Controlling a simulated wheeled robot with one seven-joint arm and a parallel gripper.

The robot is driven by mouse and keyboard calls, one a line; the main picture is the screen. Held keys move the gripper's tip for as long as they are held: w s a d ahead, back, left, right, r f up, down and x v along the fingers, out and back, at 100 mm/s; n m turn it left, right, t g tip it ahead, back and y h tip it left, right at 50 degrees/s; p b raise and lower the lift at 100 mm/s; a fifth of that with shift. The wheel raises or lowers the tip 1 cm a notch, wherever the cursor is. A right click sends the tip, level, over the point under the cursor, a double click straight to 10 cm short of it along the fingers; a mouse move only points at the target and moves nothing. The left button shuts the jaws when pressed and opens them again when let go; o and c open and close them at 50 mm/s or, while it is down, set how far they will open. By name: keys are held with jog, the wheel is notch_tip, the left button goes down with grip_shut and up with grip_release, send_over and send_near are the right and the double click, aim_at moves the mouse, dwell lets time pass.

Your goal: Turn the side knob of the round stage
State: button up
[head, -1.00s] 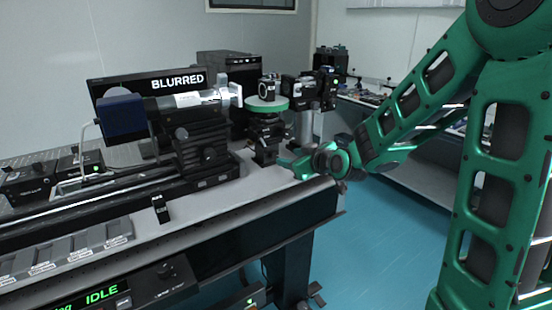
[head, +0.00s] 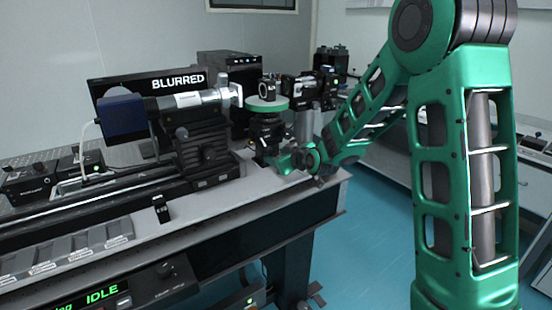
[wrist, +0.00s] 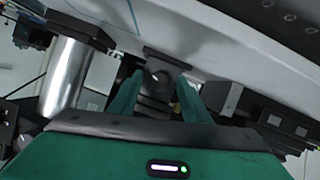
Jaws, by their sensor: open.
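The round stage (head: 268,104) has a green rimmed top and a dark body, and stands near the table's right end with a small dark device on it. My gripper (head: 284,162) is low at the front right of its base in the head view. In the wrist view, the two green fingers of my gripper (wrist: 160,78) are apart, one on each side of a dark block with a small rounded end, likely the side knob (wrist: 157,76). I cannot tell whether the fingers touch it. The knob is not distinct in the head view.
A long barrel instrument (head: 190,100) stands left of the stage. A monitor (head: 178,82) behind reads BLURRED. A silver post (wrist: 66,75) is left of my fingers in the wrist view. The table's front right top (head: 240,190) is mostly clear.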

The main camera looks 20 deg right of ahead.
jog(key=shift+c, duration=0.3)
jog(key=c, duration=1)
jog(key=shift+a, duration=0.15)
jog(key=shift+d, duration=0.2)
jog(key=shift+m+y, duration=0.4)
jog(key=shift+m, duration=0.1)
jog(key=m+y, duration=0.1)
jog(key=m, duration=0.1)
jog(key=m+g+y, duration=0.1)
jog(key=shift+d+m+y, duration=0.25)
jog(key=shift+m+y, duration=0.05)
jog(key=shift+m, duration=0.1)
